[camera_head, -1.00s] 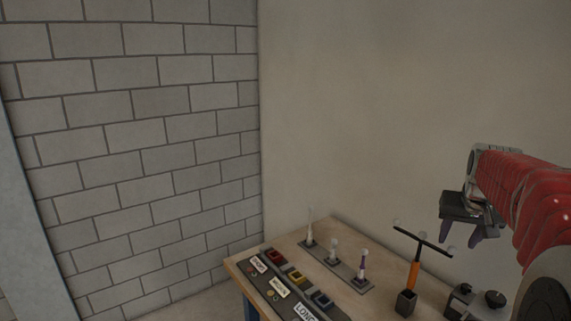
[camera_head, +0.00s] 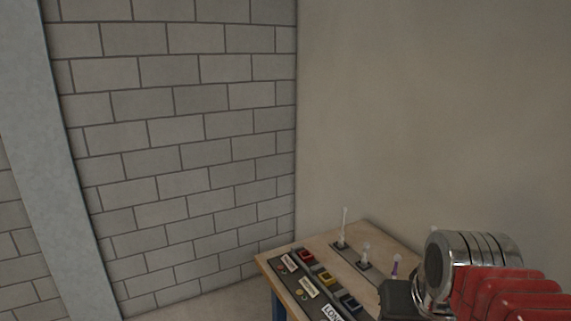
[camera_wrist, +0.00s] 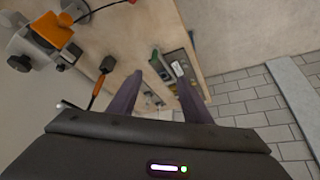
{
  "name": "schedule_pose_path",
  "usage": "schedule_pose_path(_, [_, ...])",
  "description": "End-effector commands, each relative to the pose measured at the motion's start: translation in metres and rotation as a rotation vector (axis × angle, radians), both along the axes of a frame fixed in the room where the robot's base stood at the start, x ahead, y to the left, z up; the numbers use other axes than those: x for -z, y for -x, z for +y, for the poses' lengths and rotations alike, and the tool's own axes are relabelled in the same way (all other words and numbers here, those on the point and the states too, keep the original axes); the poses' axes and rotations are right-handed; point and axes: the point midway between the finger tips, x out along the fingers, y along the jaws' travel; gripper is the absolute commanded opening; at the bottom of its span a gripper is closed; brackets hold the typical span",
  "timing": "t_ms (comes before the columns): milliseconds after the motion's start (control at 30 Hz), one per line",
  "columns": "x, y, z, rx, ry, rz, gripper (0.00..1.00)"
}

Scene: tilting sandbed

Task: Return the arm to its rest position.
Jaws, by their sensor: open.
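My red-sleeved arm (camera_head: 515,290) with its metal wrist joint (camera_head: 470,255) is at the lower right of the head view. The table top lies beyond the fingertips.
An orange-and-grey device (camera_wrist: 45,38) and an orange-handled tool (camera_wrist: 97,92) show in the wrist view. A block wall (camera_head: 180,150) stands left.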

Motion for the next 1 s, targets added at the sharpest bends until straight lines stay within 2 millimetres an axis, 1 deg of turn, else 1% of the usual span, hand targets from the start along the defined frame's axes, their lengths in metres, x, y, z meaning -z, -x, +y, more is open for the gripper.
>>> schedule_pose_path(33, [0.005, 0.011, 0.01, -0.023, 0.0, -0.003, 0.45])
schedule_pose_path(200, [0.026, 0.046, 0.036, -0.088, -0.003, -0.002, 0.45])
schedule_pose_path(333, [0.039, 0.063, 0.045, -0.116, -0.004, -0.001, 0.45])
schedule_pose_path(500, [0.044, 0.07, 0.049, -0.128, -0.004, 0.001, 0.45])
schedule_pose_path(1000, [0.044, 0.07, 0.049, -0.127, -0.005, 0.0, 0.45])
